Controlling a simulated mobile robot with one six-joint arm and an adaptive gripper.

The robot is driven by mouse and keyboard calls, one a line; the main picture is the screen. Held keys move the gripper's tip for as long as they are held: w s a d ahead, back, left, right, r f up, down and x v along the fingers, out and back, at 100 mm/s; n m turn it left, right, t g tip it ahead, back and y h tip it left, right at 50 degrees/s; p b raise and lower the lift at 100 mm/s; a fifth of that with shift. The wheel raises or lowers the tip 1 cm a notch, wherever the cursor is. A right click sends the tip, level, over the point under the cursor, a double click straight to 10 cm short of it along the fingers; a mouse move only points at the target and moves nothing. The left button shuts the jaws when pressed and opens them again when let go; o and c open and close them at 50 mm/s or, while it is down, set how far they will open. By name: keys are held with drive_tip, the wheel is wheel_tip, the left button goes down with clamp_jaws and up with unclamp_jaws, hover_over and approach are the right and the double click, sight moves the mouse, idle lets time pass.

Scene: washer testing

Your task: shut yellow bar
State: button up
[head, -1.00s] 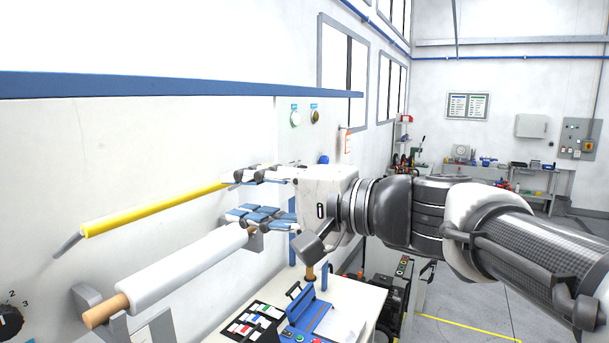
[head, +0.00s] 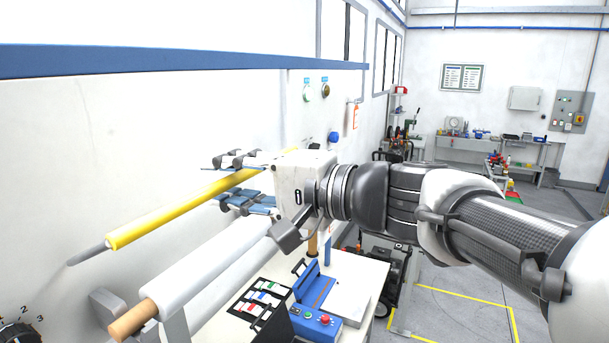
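The yellow bar (head: 170,214) is a long rod with a grey tip at its near left end. It stands out in front of the white wall panel and slants up to the right. My gripper (head: 238,182) is at the bar's far right part. Its upper fingers and lower blue-padded fingers are spread apart, and the bar shows in the gap between them. I cannot tell whether the fingers touch it or whether it lies a little behind them. The bar's far end is partly hidden by the fingers and gripper body.
A white roll (head: 205,268) with a wooden core lies below the bar, close under my gripper. A blue rail (head: 180,62) runs above. A white bench (head: 352,292) with a blue control box (head: 315,322) stands below right. A black knob (head: 18,335) is at lower left.

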clamp_jaws()
drive_tip(key=shift+a, duration=0.1)
idle(0.4)
drive_tip(key=f+b, duration=0.1)
drive_tip(key=b, duration=0.4)
drive_tip(key=shift+d+f+y, duration=0.25)
drive_tip(key=shift+f+y, duration=0.15)
drive_tip(key=f+y+b, duration=0.1)
drive_tip(key=f+b, duration=0.1)
drive_tip(key=b, duration=0.7)
drive_tip(key=f+t+y+b, duration=0.1)
drive_tip(key=f+y+b, duration=0.1)
drive_tip(key=b, duration=0.7)
drive_tip(key=f+t+y+b, duration=0.1)
drive_tip(key=f+b, duration=0.3)
drive_tip(key=b, duration=0.5)
drive_tip(key=shift+s+d+f+y, duration=0.15)
drive_tip(key=shift+s+d+y, duration=0.05)
drive_tip(key=shift+d+y, duration=0.15)
drive_tip(key=shift+f+b, duration=0.25)
drive_tip(key=shift+b, duration=0.05)
